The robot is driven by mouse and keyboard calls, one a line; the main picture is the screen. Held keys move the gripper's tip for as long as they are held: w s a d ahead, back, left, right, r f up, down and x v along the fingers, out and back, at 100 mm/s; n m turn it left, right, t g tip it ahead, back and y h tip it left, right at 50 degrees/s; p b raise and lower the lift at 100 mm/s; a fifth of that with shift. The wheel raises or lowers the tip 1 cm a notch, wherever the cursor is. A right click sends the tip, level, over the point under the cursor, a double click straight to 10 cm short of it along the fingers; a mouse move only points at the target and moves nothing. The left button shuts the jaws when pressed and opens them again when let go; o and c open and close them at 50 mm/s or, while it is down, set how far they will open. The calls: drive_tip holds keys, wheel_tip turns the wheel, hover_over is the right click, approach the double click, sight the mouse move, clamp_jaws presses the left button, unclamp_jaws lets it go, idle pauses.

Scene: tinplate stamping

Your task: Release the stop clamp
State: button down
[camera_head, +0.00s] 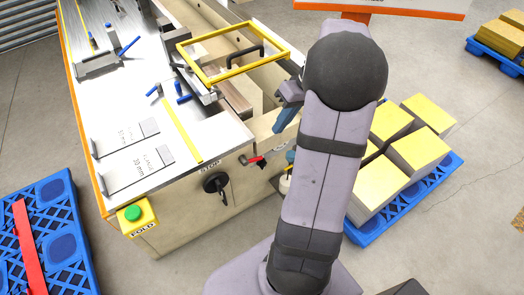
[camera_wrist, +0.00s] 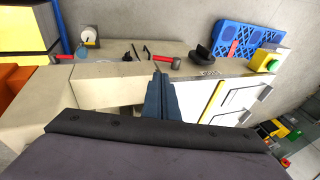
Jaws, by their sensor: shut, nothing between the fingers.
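The stop clamp appears to be the black knob (camera_head: 215,184) under the STOP label on the front of the cream machine. It also shows in the wrist view (camera_wrist: 203,56), right of my fingers. A red-ended lever (camera_head: 252,160) sits on the same front face, right of the knob; it also shows in the wrist view (camera_wrist: 166,61), just beyond the fingertips. My gripper (camera_head: 278,130) is by the machine's front right corner, apart from the knob. In the wrist view its blue fingers (camera_wrist: 161,76) are together and empty. Whether they touch the lever cannot be told.
A yellow-framed guard (camera_head: 235,72) with a black handle stands over the machine bed. A green FOLD button (camera_head: 133,213) is at the front left corner. Blue pallets stand left (camera_head: 66,217) and right (camera_head: 433,178), the right one stacked with yellow-topped blocks (camera_head: 420,150).

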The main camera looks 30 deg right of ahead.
sight(258, 158)
drive_tip(key=p+x, duration=0.3)
drive_tip(key=x, duration=1)
drive_tip(key=shift+f, duration=0.3)
drive_tip(key=shift+f+y+b, duration=0.2)
drive_tip(key=shift+y+b, duration=0.1)
drive_tip(key=shift+b, duration=0.2)
drive_tip(key=shift+f+b, duration=0.15)
drive_tip(key=shift+b, duration=0.15)
wheel_tip(258, 158, down, 6)
drive_tip(key=a+m+y+b, duration=0.1)
drive_tip(key=y+b, duration=0.7)
drive_tip(key=b, duration=0.4)
drive_tip(key=shift+a, duration=0.4)
drive_tip(key=shift+s+a+f, duration=0.1)
drive_tip(key=shift+f, duration=0.15)
